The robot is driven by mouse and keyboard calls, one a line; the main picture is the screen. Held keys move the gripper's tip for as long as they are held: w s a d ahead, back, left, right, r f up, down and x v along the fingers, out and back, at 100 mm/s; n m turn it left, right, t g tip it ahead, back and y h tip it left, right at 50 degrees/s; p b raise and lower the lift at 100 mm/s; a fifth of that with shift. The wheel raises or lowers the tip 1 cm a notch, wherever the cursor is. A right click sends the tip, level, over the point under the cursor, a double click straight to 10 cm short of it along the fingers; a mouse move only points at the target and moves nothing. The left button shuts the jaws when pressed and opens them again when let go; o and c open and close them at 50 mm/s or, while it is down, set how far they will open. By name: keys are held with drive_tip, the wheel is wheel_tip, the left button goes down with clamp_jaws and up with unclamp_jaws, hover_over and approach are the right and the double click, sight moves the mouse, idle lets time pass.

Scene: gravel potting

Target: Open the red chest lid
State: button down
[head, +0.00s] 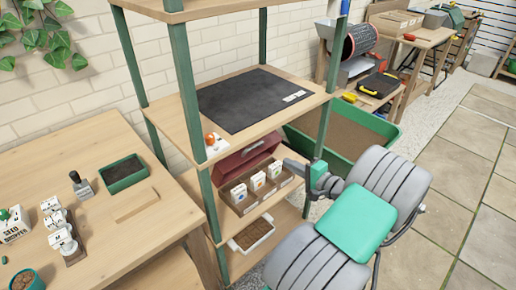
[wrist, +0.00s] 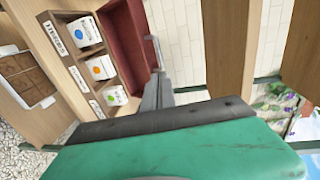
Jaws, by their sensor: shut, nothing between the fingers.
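The red chest stands on the middle shelf of the rack, its lid (head: 248,155) raised and leaning back. The open chest body (head: 240,208) shows several seed packets in its compartments. In the wrist view the red lid (wrist: 128,42) stands up beside the packets, with a pale bar handle (wrist: 155,52) on its edge. My gripper (head: 288,163) is at the right end of the chest, near the lid's edge. In the wrist view its narrow fingers (wrist: 158,82) are together and empty, close to the handle; I cannot tell whether they touch it.
The shelf above carries a black mat (head: 255,98) and overhangs the chest. Green posts (head: 207,200) flank the rack. A tray of soil blocks (head: 251,234) sits on the lower shelf. A green trough (head: 335,135) stands behind my arm. Paved floor at right is clear.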

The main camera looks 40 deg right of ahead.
approach(248, 156)
drive_tip(key=w+d+r, duration=0.2)
drive_tip(key=w, duration=0.4)
drive_tip(key=shift+d+r, duration=0.15)
drive_tip(key=shift+d, duration=0.1)
